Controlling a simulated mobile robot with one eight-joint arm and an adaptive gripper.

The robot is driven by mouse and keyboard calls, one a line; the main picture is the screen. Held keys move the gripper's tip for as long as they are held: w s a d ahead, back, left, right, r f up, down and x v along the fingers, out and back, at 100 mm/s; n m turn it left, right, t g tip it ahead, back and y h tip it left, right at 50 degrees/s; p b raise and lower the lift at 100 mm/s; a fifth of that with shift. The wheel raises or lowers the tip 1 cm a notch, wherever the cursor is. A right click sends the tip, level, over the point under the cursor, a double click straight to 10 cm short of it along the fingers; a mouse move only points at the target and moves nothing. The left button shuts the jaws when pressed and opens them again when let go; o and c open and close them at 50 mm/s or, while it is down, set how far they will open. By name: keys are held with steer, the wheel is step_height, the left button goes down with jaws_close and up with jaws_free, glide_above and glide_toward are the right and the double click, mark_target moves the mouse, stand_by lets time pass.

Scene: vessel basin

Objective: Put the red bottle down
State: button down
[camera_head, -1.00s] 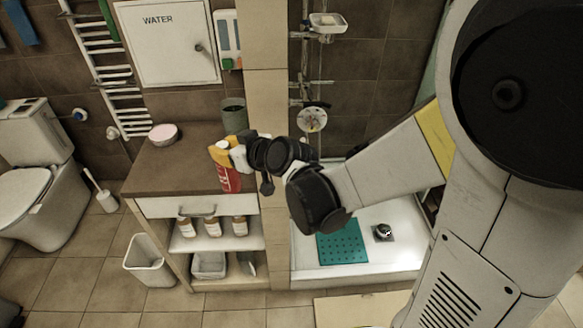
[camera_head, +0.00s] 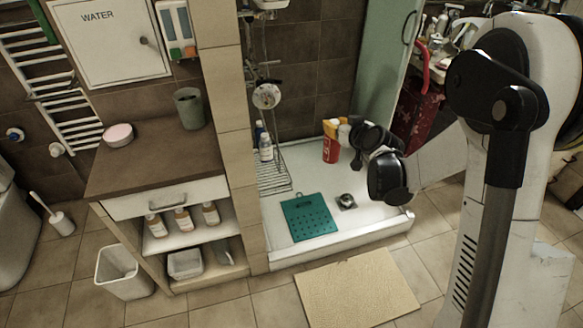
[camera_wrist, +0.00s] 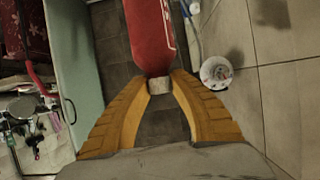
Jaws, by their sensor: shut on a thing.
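The red bottle (camera_head: 330,149) is upright in the head view, over the back part of the white shower tray (camera_head: 283,254). I cannot tell whether its base touches the tray. My gripper (camera_head: 341,131) is at the bottle's top, at the end of my arm coming from the right. In the wrist view my gripper's orange fingers (camera_wrist: 161,84) are shut around the pale cap (camera_wrist: 159,87), with the red body (camera_wrist: 151,38) extending beyond them.
A teal mat (camera_head: 309,218) and a drain (camera_head: 346,201) are on the tray. A wire rack (camera_head: 270,178) with bottles stands at its left. A green glass panel (camera_head: 383,60) rises behind. The cabinet top (camera_head: 155,157) holds a grey-green cup (camera_head: 189,108) and a pink-topped round tub (camera_head: 118,135).

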steer(key=w+a+f+b, duration=0.1)
steer(key=w+a+f, duration=0.3)
steer(key=w+f, duration=0.25)
steer(key=w+a+f+b, duration=0.1)
steer(key=w+a+f, duration=0.4)
steer(key=f, duration=0.3)
steer(key=w+a+f+b, duration=0.2)
steer(key=a+f+b, duration=0.4)
steer(key=a+f, duration=0.5)
steer(key=shift+t+b, duration=0.3)
steer(key=shift+b, duration=0.05)
steer(key=shift+f, duration=0.1)
steer(key=shift+f, duration=0.15)
steer(key=c, duration=1.2)
jaws_free()
steer(key=shift+c, duration=0.2)
